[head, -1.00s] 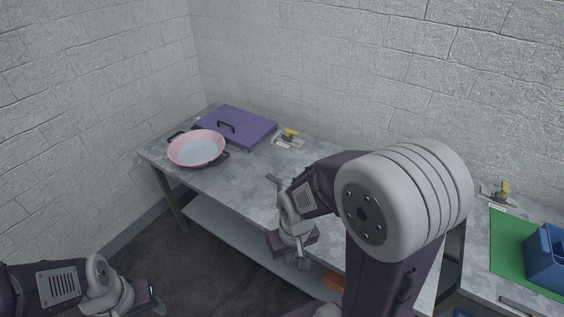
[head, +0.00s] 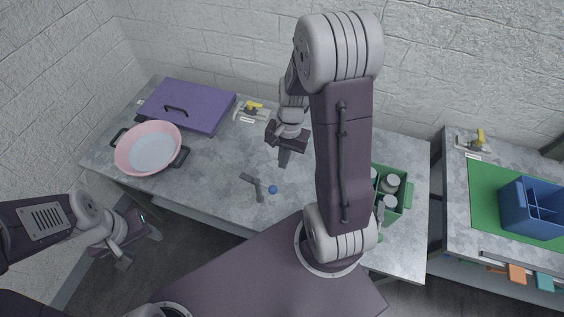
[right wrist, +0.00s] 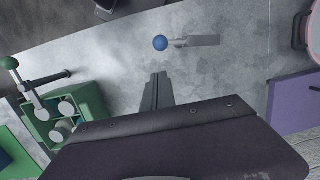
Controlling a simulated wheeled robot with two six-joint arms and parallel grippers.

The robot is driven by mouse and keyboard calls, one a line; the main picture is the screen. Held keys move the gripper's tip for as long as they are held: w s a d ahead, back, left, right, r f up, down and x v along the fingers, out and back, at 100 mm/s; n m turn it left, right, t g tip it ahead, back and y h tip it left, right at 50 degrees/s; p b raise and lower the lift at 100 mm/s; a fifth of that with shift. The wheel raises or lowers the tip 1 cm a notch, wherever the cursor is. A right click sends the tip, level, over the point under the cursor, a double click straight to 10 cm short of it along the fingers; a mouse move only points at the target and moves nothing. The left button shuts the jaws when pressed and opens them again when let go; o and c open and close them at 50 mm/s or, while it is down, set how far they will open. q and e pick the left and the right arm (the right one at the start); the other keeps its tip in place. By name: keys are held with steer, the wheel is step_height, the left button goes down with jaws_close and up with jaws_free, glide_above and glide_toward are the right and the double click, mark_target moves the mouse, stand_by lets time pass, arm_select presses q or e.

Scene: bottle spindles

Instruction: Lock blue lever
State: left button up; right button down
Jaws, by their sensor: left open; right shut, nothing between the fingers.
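The blue lever's ball knob (head: 272,188) lies at the front middle of the grey worktop, beside a flat grey metal piece (head: 253,184). In the right wrist view the blue knob (right wrist: 160,43) sits at the end of a grey bar (right wrist: 197,41). My right gripper (head: 284,158) is over the worktop, behind the knob and apart from it. In the right wrist view its fingers (right wrist: 157,92) are together and empty, pointing toward the knob. My left gripper (head: 138,250) is open and empty, off the table at the lower left.
A green crate (head: 407,190) with white-capped bottles stands right of my right arm; a green-knobbed lever (right wrist: 9,63) is beside it. A blue caddy (head: 530,210) stands on the right table.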

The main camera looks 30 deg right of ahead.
mark_target(258, 182)
arm_select(q)
steer(key=r+p, duration=0.1)
steer(key=r, duration=0.1)
steer(key=r+p, duration=0.1)
steer(key=shift+w+d+r+p, duration=0.15)
steer(key=shift+d+r+p, duration=0.1)
steer(key=shift+r+p, duration=0.1)
arm_select(e)
steer(key=d+m, duration=0.2)
steer(key=d, duration=0.1)
steer(key=w+d+m+y, duration=0.1)
steer(key=m, duration=0.1)
steer(key=shift+d+r, duration=0.15)
steer(key=shift+r, duration=0.2)
steer(key=shift+s, duration=0.1)
arm_select(q)
steer(key=shift+r, duration=0.3)
arm_select(e)
steer(key=s+a+f, duration=0.2)
steer(key=a+f, duration=0.4)
steer(key=f, duration=0.3)
arm_select(q)
steer(key=shift+d, duration=0.1)
arm_select(e)
steer(key=shift+a, duration=0.1)
